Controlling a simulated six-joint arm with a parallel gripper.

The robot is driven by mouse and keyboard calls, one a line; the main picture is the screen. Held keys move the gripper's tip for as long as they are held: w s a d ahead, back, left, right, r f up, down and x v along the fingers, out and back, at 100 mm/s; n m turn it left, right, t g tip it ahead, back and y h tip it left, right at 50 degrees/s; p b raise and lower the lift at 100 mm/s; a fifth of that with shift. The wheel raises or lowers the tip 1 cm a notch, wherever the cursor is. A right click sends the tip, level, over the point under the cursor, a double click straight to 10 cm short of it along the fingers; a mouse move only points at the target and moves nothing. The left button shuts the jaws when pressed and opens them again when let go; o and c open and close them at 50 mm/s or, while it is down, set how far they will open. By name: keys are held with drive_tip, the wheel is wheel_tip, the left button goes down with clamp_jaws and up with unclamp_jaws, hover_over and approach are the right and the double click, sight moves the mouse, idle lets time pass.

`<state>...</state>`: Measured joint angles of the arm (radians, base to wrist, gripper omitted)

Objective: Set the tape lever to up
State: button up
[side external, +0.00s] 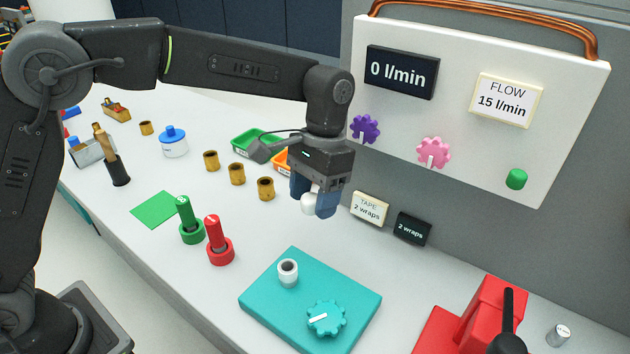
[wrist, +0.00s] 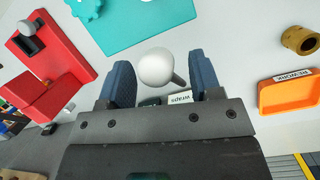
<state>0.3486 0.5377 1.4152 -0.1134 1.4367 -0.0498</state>
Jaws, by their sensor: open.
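A white ball knob (side external: 308,204) on a short grey stem shows between my gripper's fingers; it also shows in the wrist view (wrist: 156,66). It looks like a lever's end, but its base is hidden. My gripper (side external: 315,200) is open, with its blue fingers (wrist: 163,85) on either side of the ball. Contact cannot be told. The TAPE 2 wraps card (side external: 369,208) and a black 2 wraps display (side external: 412,229) stand by the wall, right of my gripper. The wrist view shows the card (wrist: 181,98) partly hidden between the fingers.
A teal block (side external: 350,310) with a knob and white cylinder lies in front. A red device (side external: 485,310) with a black lever (side external: 508,318) stands right. A white panel (side external: 460,130) with knobs hangs behind. Green (side external: 257,139) and orange (wrist: 290,95) bins and brass pieces are left.

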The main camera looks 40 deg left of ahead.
drive_tip(key=v, duration=1.3)
drive_tip(key=shift+r, duration=0.35)
drive_tip(key=shift+a, duration=0.1)
drive_tip(key=s+a+r+n+t, duration=0.2)
drive_tip(key=s+a+r+t, duration=0.15)
drive_tip(key=s+a, duration=0.65)
drive_tip(key=s+a+f+n+t, duration=0.1)
drive_tip(key=s+a+f+t, duration=0.4)
drive_tip(key=s+f, duration=0.5)
drive_tip(key=s+a, duration=0.1)
drive_tip(key=s, duration=0.2)
drive_tip(key=shift+s+a, duration=0.35)
drive_tip(key=shift+s, duration=0.05)
